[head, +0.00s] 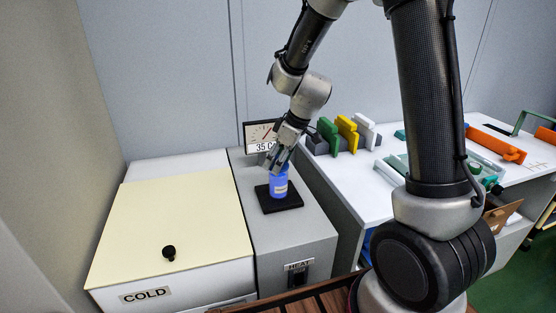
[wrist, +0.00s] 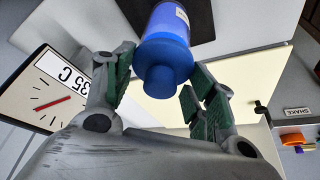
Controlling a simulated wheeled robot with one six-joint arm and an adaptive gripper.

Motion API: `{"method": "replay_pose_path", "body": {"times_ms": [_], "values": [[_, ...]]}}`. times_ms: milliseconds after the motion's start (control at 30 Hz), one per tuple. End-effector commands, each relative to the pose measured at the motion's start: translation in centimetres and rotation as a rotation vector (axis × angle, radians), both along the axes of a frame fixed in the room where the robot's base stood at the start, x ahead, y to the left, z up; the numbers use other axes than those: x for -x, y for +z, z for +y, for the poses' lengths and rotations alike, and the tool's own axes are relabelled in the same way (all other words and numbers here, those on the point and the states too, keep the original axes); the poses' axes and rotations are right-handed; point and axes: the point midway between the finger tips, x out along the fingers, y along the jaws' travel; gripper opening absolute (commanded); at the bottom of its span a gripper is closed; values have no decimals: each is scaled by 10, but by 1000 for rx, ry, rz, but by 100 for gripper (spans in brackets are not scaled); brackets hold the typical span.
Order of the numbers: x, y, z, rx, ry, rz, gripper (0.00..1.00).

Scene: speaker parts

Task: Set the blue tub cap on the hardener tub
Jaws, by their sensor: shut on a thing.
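The hardener tub (head: 279,186) is a blue cylinder with a pale label, standing upright on a black pad (head: 263,203). In the wrist view the tub (wrist: 168,20) shows below the blue tub cap (wrist: 165,55), a darker disc with a round knob. My gripper (head: 277,165) is right over the tub. In the wrist view my gripper (wrist: 160,73) has its green-padded fingers on either side of the cap's knob, shut on the cap. The cap lines up with the tub's top; I cannot tell whether it is fully seated.
A gauge reading 35 C (head: 262,137) stands close behind the tub. A cold box with a cream lid (head: 165,215) and black knob is to the left. On the right, a white table (head: 365,185) holds a rack of coloured parts (head: 345,133) and orange pieces.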

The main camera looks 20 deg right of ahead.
Motion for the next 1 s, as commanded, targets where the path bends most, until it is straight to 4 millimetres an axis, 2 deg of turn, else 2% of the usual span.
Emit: {"method": "replay_pose_path", "body": {"times_ms": [867,900,1000], "values": [[0,-17,0,0,-1,2,40],[0,-18,0,-1,-1,1,58],[0,-17,0,-1,-1,1,76]]}}
